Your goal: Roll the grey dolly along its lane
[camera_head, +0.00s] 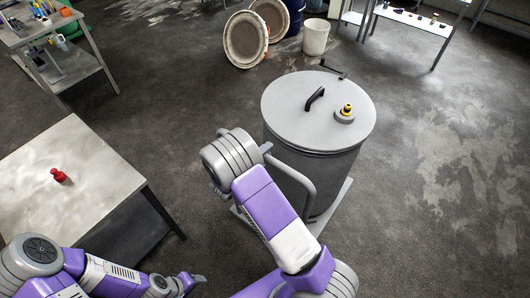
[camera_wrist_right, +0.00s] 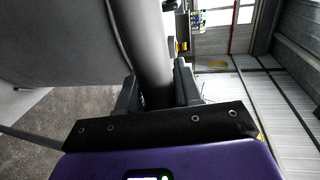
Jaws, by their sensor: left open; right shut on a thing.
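The grey dolly (camera_head: 340,208) stands on the dark floor in the centre of the head view, under a large lidded grey drum (camera_head: 318,165). Its bent tube handle (camera_head: 303,178) rises on the side near me. My right gripper (camera_wrist_right: 155,92) is shut on this tube, which runs between its fingers in the right wrist view. In the head view my right wrist and forearm hide most of that gripper and part of the dolly's base. My left gripper (camera_head: 192,282) is open and empty at the lower edge, apart from the dolly. No lane markings can be made out.
A table (camera_head: 85,165) with a red object (camera_head: 58,175) stands at the left. A workbench (camera_head: 30,35) is at the upper left. Floor to the right is clear.

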